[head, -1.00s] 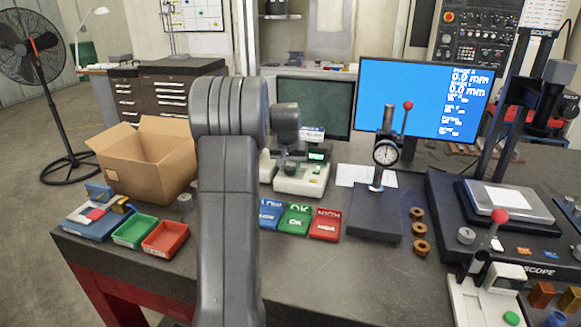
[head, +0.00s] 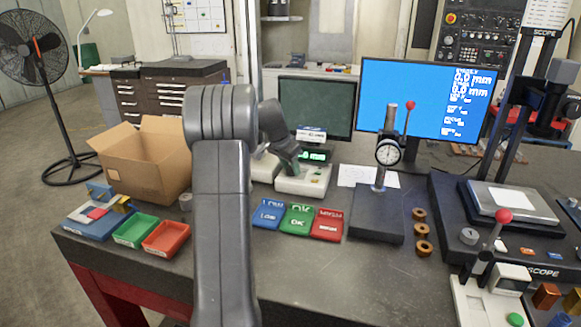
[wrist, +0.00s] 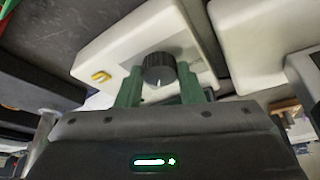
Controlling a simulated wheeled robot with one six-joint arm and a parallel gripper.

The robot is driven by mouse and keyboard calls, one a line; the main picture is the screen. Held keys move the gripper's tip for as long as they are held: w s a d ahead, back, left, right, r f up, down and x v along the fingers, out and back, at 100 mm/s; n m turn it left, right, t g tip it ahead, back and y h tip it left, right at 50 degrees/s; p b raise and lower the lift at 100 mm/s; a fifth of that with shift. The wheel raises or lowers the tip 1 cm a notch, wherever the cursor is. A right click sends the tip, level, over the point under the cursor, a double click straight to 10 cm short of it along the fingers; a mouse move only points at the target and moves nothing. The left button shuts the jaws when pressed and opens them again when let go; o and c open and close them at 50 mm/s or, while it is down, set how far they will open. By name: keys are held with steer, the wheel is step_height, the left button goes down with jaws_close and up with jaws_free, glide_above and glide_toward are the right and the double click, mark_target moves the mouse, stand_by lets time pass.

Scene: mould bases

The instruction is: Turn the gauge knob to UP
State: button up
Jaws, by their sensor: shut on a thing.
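The gauge (head: 305,183) is a cream box with a small green-lit display, on the bench in front of the dark screen. Its dark ribbed knob (wrist: 157,66) shows in the wrist view on the cream face, with a pale pointer mark on the side nearest my gripper. A yellow mark (wrist: 101,76) lies to the left of the knob. My gripper (wrist: 160,78) has its two green fingers on either side of the knob, shut on it. In the head view my gripper (head: 291,163) leans down to the gauge and hides the knob. I cannot read an UP label.
A cardboard box (head: 146,165) stands left of my arm.

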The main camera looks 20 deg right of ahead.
stand_by(0.4)
steer(key=o, duration=1)
steer(key=shift+r, duration=0.1)
steer(key=v, duration=1.3)
steer(key=shift+r+b, duration=0.35)
steer(key=shift+a+f, duration=0.1)
steer(key=x, duration=1.3)
steer(key=shift+f+p, duration=0.35)
steer(key=shift+f, duration=0.05)
